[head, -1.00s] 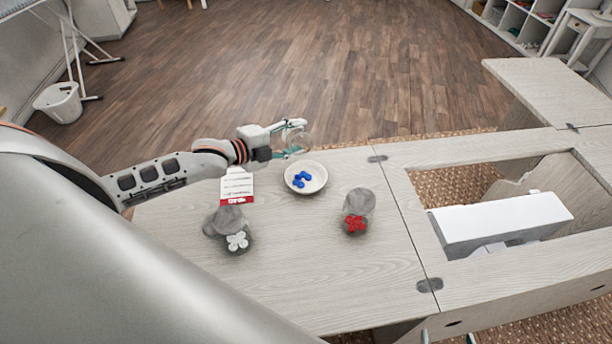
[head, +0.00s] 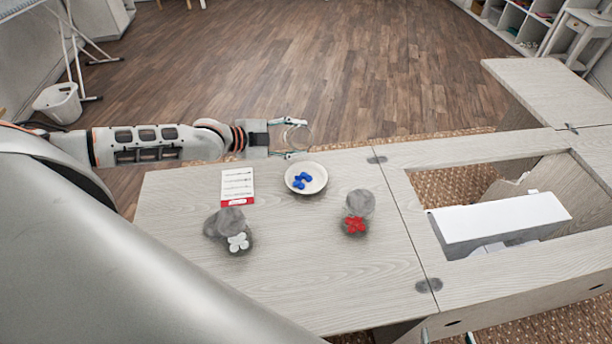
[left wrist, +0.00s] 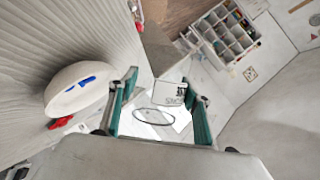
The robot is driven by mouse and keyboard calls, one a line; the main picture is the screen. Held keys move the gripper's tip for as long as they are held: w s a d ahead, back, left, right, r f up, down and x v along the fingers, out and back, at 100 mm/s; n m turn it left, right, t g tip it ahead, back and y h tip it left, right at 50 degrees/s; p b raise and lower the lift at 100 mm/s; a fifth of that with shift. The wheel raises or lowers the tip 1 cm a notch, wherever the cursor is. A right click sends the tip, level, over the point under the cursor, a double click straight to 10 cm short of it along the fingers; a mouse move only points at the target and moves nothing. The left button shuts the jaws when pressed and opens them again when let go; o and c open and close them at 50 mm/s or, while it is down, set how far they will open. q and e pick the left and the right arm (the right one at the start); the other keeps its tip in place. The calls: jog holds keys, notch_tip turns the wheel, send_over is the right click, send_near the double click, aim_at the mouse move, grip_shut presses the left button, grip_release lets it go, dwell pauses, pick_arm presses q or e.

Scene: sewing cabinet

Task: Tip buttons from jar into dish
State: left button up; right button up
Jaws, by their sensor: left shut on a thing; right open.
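My left gripper (head: 290,138) is shut on a clear glass jar (head: 297,137), held just past the table's far edge, behind the dish. I see no buttons in this jar. In the left wrist view the jar's thin rim (left wrist: 153,117) shows between the teal fingers. The white dish (head: 291,186) stands on the table with several blue buttons (head: 302,179) in it; it also shows in the left wrist view (left wrist: 62,83). My right gripper (head: 447,338) shows only as fingertips at the bottom edge, spread apart.
A jar with white buttons (head: 238,242) stands front left of the dish, and one with red buttons (head: 355,224) front right. A printed card (head: 237,184) lies left of the dish. A white machine (head: 500,222) sits in the cabinet opening. The table front is bare.

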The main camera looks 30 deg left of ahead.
pick_arm(q)
jog(key=shift+r+b, duration=0.1)
jog(key=shift+b, duration=0.25)
jog(key=shift+d+r+n+g, duration=0.2)
jog(key=shift+r+n+g, duration=0.1)
jog(key=shift+n, duration=0.1)
jog(key=shift+a+h, duration=0.2)
jog(key=shift+h, duration=0.1)
